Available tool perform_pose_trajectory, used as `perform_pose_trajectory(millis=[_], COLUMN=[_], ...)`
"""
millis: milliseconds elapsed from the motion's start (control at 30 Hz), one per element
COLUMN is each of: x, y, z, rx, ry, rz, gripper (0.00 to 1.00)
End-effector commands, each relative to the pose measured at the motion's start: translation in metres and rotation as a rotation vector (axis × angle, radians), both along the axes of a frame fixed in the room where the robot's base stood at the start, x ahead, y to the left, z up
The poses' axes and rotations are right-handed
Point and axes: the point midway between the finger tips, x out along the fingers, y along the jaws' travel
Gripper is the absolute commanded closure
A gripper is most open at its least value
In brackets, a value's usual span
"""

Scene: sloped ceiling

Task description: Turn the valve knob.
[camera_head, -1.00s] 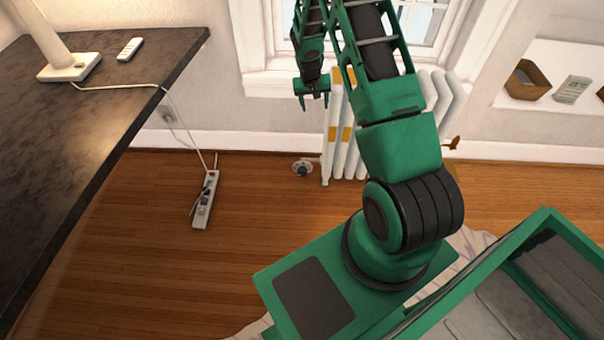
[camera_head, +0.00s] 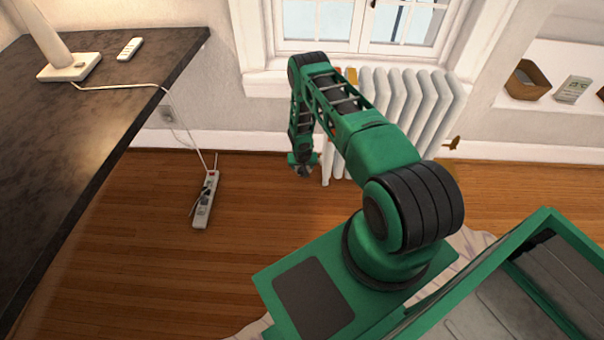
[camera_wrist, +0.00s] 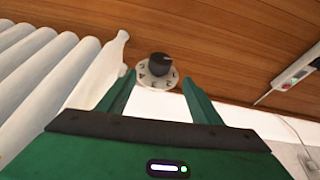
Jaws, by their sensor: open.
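The valve knob (camera_wrist: 158,66) shows in the wrist view as a black grip on a pale dial with markings, beside the end of the white radiator (camera_wrist: 62,75). My gripper (camera_wrist: 160,88) is open, its two green fingers pointing toward the knob, one to each side of the dial's near edge. The knob appears just past the fingertips; I cannot tell the exact gap. In the head view my gripper (camera_head: 302,163) hangs low at the radiator's left end and mostly hides the knob. The radiator (camera_head: 420,105) stands under the window.
A dark table (camera_head: 80,130) with a lamp (camera_head: 58,50) and a remote (camera_head: 130,48) stands at left. A power strip (camera_head: 205,200) with its cord lies on the wooden floor (camera_head: 150,230). The floor between the strip and my base is clear.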

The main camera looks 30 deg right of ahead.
Motion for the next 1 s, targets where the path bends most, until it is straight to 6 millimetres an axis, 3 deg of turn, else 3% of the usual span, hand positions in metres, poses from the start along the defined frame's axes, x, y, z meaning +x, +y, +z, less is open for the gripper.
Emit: perform_pose_trajectory(millis=[600, 1000], x=[0.025, 0.033], y=[-0.016, -0.022], z=[-0.075, -0.098], rx=[0.001, 0.000], ry=[0.000, 0.001], rz=[0.000, 0.000], gripper=[0.41, 0.41])
